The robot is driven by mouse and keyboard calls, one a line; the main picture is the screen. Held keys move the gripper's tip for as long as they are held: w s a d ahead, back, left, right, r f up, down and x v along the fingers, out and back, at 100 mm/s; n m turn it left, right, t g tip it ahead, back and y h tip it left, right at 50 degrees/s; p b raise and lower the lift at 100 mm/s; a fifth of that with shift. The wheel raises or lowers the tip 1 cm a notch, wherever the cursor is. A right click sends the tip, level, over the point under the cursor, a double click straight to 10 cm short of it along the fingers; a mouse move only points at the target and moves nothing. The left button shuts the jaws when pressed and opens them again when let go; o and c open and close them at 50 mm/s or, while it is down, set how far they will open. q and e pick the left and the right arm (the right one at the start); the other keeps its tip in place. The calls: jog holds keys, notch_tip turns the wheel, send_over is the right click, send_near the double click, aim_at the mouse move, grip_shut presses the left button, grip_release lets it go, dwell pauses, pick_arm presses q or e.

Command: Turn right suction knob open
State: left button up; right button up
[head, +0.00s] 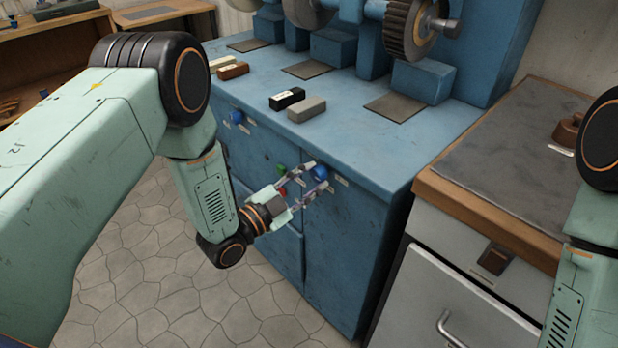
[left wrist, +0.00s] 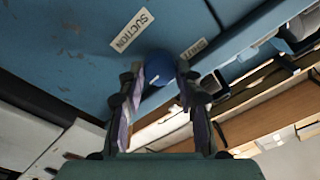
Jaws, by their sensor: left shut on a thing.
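The right suction knob (head: 319,173) is a round blue knob on the front of the blue machine cabinet, near its right end. My left gripper (head: 316,178) reaches it from the front, with one finger on each side. In the left wrist view, the blue knob (left wrist: 160,66) sits between the fingertips of the left gripper (left wrist: 161,72), beside a white SUCTION label (left wrist: 131,30). The left gripper is shut on this knob. How far the knob is turned cannot be told. My right gripper is out of view.
A green button (head: 281,170) and a red button (head: 283,190) sit close left of the gripper. Another blue knob (head: 237,117) is farther left. Small blocks (head: 306,109) lie on the blue bench top. A wooden-topped cabinet (head: 490,190) stands right. The stone floor in front is clear.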

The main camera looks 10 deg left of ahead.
pick_arm(q)
jog(key=shift+m, duration=0.5)
jog(key=o, duration=1.2)
jog(key=shift+c, duration=0.2)
jog(key=v, duration=1.2)
